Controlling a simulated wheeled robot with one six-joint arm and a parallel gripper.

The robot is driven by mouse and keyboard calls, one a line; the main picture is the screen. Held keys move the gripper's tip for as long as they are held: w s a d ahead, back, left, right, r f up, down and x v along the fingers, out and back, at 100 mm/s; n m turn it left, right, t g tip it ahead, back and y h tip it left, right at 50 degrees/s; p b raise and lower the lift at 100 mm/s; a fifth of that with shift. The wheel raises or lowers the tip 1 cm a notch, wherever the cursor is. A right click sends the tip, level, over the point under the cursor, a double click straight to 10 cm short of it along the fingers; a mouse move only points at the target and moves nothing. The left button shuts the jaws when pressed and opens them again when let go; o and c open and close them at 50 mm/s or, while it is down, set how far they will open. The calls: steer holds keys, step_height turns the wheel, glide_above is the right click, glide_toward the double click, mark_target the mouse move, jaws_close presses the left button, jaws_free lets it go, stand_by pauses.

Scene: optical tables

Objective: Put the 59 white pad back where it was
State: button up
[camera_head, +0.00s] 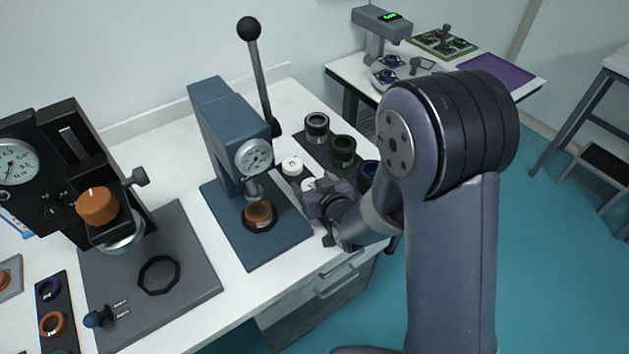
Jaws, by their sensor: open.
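No number can be read on either, so I cannot tell which is 59. My gripper (322,220) is open beside the right edge of the press base, close to the second pad. The space between its fingers is mostly hidden from this view. The blue arbor press (222,125) stands with an orange-brown piece in a dark ring (260,216) under its ram.
Dark cups with grey, green and blue rings (343,148) stand right of the pads. The press lever (257,75) rises behind. A black gauge device (75,170) and its grey plate (190,275) are at left. A side table (510,75) stands at the back right.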

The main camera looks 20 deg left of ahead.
steer(key=shift+s+d+f+p, duration=0.1)
steer(key=shift+s+f+p, duration=0.1)
steer(key=shift+p, duration=0.35)
steer(key=v, duration=0.4)
steer(key=b+v, duration=0.1)
steer(key=v, duration=0.6)
steer(key=shift+s+d+r+b, duration=0.1)
steer(key=shift+d+r+b, duration=0.05)
steer(key=shift+r+b, duration=0.25)
